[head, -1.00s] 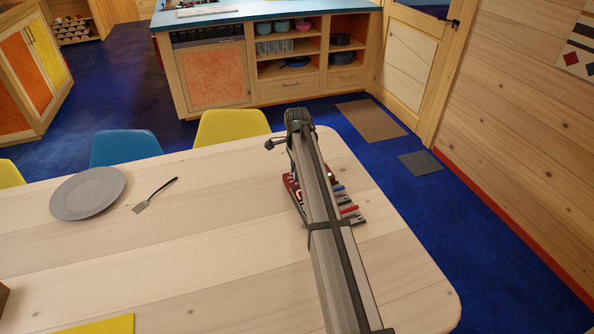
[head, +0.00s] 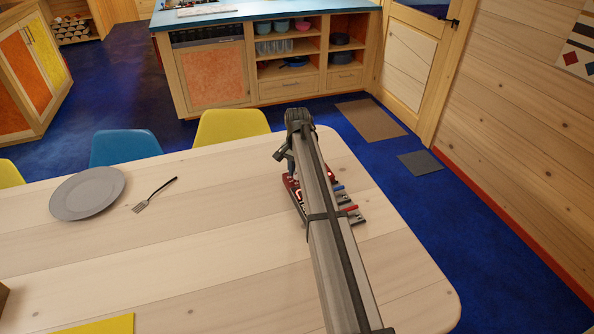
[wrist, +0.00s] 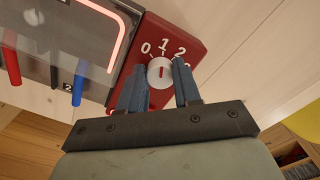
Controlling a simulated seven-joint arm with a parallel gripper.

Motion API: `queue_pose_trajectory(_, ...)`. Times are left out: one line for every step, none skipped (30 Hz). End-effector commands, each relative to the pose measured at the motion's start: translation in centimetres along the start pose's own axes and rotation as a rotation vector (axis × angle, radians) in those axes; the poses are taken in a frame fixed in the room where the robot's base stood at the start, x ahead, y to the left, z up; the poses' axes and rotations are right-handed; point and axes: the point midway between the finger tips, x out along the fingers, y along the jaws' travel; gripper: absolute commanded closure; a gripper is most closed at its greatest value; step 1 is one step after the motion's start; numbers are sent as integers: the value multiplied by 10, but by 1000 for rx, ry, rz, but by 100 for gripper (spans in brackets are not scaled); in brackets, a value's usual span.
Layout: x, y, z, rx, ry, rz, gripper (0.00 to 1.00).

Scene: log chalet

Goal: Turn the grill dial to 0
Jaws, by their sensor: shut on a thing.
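The red grill (head: 291,187) sits on the wooden table, mostly hidden behind my arm in the head view. In the wrist view its red control panel (wrist: 192,33) carries the white marks 0, 1 and 2. The round white dial (wrist: 160,72) is below these marks, and its red pointer line stands nearly upright, towards 1. My gripper (wrist: 160,68) has one blue finger on each side of the dial and is shut on it. The grill's heating element (wrist: 122,42) glows red.
Red and blue handles (wrist: 78,84) stick out from the grill's side, with small number tags. A grey plate (head: 88,194) and a fork (head: 154,195) lie on the table's left.

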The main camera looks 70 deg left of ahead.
Motion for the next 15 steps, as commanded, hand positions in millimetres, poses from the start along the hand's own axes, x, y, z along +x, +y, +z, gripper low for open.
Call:
queue_pose_trajectory(0, 0, 0, -45, 0, 0, 98)
queue_pose_trajectory(0, 0, 0, -74, 0, 0, 98)
queue_pose_trajectory(0, 1, 0, -111, 0, 0, 98)
queue_pose_trajectory(0, 1, 0, -140, 0, 0, 98)
queue_pose_trajectory(0, 1, 0, -168, 0, 0, 98)
queue_pose_trajectory(0, 1, 0, -205, 0, 0, 98)
queue_pose_trajectory(0, 1, 0, -233, 0, 0, 98)
queue_pose_trajectory(0, 1, 0, -259, 0, 0, 98)
queue_pose_trajectory(0, 1, 0, -295, 0, 0, 98)
queue_pose_trajectory(0, 1, 0, -320, 0, 0, 98)
queue_pose_trajectory(0, 1, 0, -344, 0, 0, 98)
queue_pose_trajectory(0, 2, 0, -377, 0, 0, 98)
queue_pose_trajectory(0, 2, 0, -399, 0, 0, 98)
queue_pose_trajectory(0, 2, 0, -422, 0, 0, 98)
queue_pose_trajectory(0, 2, -1, -450, 0, 0, 98)
